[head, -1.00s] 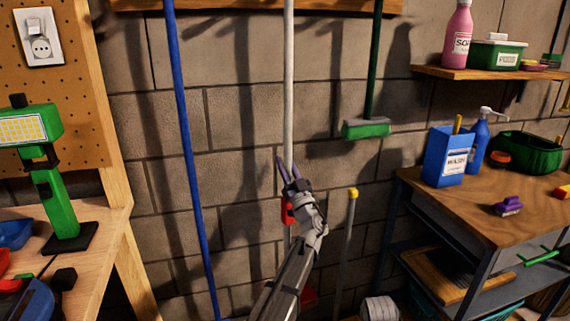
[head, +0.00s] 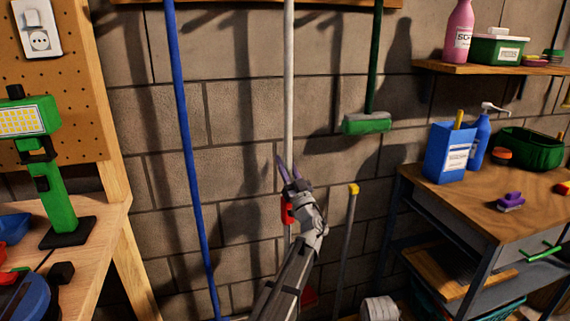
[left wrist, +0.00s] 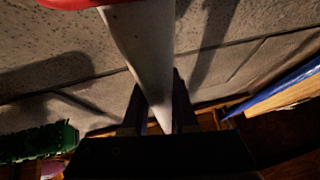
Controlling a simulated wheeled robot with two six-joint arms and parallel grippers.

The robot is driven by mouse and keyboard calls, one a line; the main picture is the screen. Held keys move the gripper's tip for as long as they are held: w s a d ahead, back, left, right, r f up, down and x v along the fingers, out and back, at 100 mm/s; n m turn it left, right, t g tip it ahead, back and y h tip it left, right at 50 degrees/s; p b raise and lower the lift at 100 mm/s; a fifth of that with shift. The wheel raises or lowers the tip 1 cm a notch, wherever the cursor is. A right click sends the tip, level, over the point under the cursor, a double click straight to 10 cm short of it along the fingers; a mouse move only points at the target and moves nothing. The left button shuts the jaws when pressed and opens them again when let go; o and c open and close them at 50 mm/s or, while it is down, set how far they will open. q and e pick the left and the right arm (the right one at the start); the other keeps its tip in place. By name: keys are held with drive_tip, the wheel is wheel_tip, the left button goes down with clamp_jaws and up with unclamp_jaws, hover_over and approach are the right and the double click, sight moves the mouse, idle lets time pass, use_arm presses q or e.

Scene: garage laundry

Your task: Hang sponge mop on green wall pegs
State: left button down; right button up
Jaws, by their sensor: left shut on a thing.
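My left gripper (head: 283,168) is shut on a long white pole (head: 289,90), which stands roughly upright before the block wall. The left wrist view shows the pole (left wrist: 145,60) between the dark fingers (left wrist: 158,112). A red part (head: 287,210) shows just below the gripper and at the top of the wrist view (left wrist: 85,3). The pole's top is out of frame; its lower end is hidden behind my arm. A green-handled tool with a grey and green head (head: 367,123) hangs to the right. I cannot tell whether it is a sponge mop. Green pegs are not visible. My right gripper is not in view.
A wooden rail (head: 215,3) crosses the wall top. A blue pole (head: 186,130) is left of the white one; a yellow-capped grey pole (head: 348,240) stands right. A workbench (head: 465,195) and a shelf (head: 490,72) are at right, another bench (head: 95,225) at left.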

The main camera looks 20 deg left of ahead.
use_arm(q)
drive_tip(key=c, duration=0.6)
unclamp_jaws()
drive_tip(key=shift+f, duration=0.1)
